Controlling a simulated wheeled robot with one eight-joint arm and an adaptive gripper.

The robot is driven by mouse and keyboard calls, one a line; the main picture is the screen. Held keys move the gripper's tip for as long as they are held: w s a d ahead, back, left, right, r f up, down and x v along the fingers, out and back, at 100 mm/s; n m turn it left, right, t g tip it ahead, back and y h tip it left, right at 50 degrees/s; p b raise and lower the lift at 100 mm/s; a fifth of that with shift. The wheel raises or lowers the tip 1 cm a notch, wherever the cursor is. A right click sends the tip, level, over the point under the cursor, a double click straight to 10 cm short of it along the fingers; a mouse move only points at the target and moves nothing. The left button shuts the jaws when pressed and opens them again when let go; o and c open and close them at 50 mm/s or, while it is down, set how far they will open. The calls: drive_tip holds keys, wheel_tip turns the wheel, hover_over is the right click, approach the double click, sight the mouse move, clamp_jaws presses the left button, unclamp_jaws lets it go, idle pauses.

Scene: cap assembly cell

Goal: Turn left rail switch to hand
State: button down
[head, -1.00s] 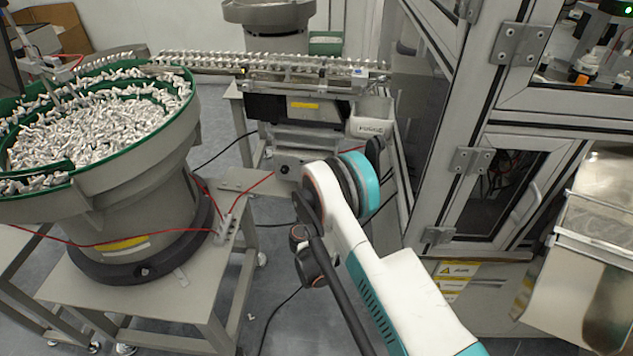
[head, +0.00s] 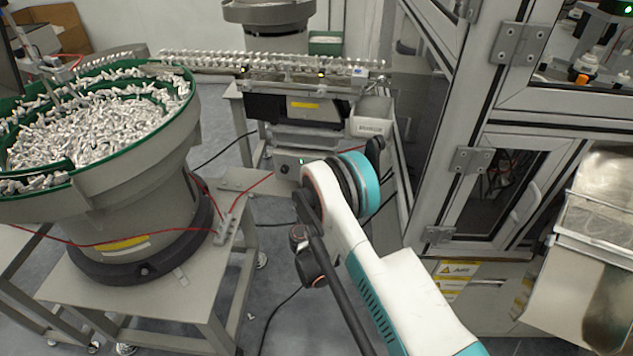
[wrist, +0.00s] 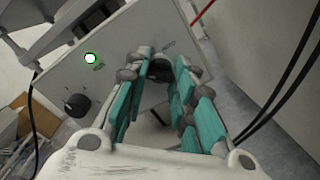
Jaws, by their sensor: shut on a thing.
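A grey control box (wrist: 125,45) fills the upper wrist view. In the head view the control box (head: 284,165) sits under the rail, with one dark knob showing. My arm hides the grasp there.
A bowl feeder (head: 130,190) full of white parts stands left on a grey table (head: 120,290). A linear rail (head: 270,65) runs behind. A framed machine cabinet (head: 500,130) stands close on the right. Red and black cables hang nearby.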

drive_tip(key=shift+s+f, duration=0.1)
idle(0.3)
drive_tip(key=c, duration=1.3)
unclamp_jaws()
drive_tip(key=shift+a, duration=0.1)
wheel_tip(320, 180, up, 10)
drive_tip(key=shift+r, duration=0.1)
